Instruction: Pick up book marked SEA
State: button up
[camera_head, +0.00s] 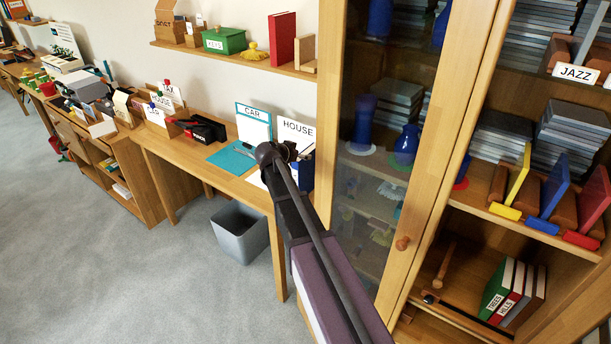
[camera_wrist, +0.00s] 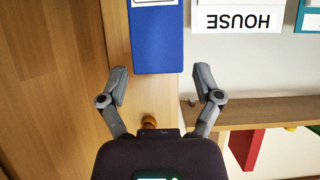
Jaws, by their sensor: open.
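A blue book (camera_wrist: 157,42) with a white label at the cut-off top edge is in the wrist view. Its label cannot be read, so I cannot tell if it says SEA. My gripper (camera_wrist: 161,86) is open and empty, its two fingers spread wider than the book's near end. In the head view, my gripper (camera_head: 288,153) is over the right end of the desk, by the HOUSE sign. A blue thing (camera_head: 306,175), likely the same book, shows there partly behind my arm. No readable SEA marking shows in either view.
The HOUSE sign (camera_head: 296,134) and CAR sign (camera_head: 254,122) stand on the desk (camera_head: 185,150). The glass-door cabinet (camera_head: 330,110) stands close on the right. A shelf (camera_head: 230,57) hangs above. Books marked TREES (camera_head: 494,291) and HILLS (camera_head: 512,300) stand low in the cabinet.

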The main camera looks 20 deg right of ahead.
aim_at(304, 153)
jog(key=shift+b+x, duration=0.7)
jog(key=shift+x, duration=1.2)
grip_shut()
